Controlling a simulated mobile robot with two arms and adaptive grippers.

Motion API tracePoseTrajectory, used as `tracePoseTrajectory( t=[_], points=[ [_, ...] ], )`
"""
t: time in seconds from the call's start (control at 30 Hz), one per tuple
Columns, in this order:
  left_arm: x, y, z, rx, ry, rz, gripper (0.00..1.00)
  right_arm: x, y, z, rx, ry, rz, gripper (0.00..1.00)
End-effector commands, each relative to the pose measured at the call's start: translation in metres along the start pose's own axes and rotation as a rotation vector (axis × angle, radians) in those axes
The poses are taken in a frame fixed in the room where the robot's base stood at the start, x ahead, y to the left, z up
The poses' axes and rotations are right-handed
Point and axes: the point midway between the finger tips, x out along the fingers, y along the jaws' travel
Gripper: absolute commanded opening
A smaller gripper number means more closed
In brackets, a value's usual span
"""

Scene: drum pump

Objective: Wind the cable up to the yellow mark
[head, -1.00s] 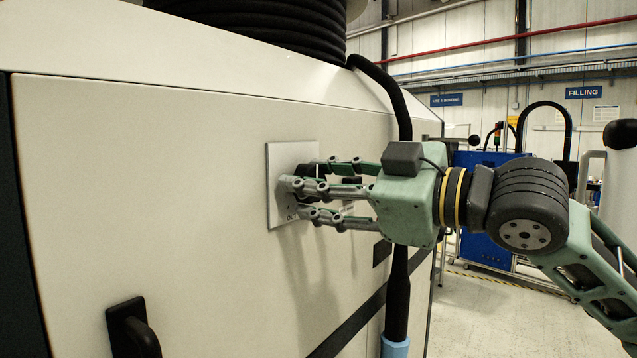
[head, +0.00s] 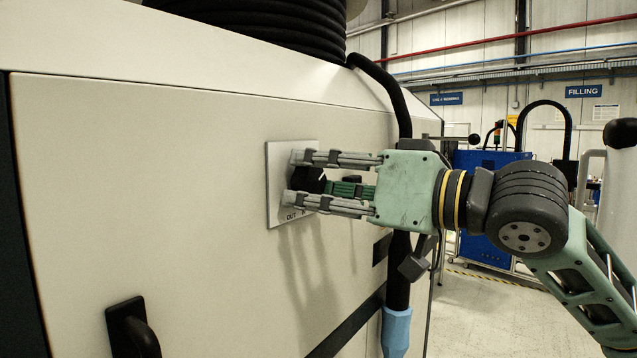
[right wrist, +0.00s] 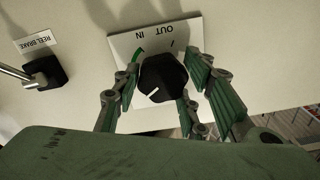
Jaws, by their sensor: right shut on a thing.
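The black cable (head: 399,110) comes from coils (head: 270,28) on top of the white cabinet and hangs down its right side. A light-blue piece (head: 397,330) shows on it near the bottom edge. No yellow mark can be made out on it. My right gripper (head: 305,180) is shut on a black knob (head: 309,181) on a pale plate (head: 275,205) marked OUT and IN. In the right wrist view its fingers surround the knob (right wrist: 163,79), whose white pointer line aims down-left. My left gripper is not in view.
A black handle (head: 130,325) sticks out of the cabinet front at lower left. In the right wrist view a lever on a black base (right wrist: 45,73) sits beside a REEL BRAKE label (right wrist: 37,44). A blue unit (head: 490,215) stands behind on open floor.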

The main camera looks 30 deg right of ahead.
Motion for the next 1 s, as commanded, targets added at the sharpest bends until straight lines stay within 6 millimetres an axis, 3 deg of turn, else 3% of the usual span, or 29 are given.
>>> tracePoseTrajectory(
  t=[1.0],
  points=[
    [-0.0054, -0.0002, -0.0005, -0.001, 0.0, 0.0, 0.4, 0.0016, -0.004, 0.0098, 0.938, -0.019, 0.007, 0.13]
  ],
)
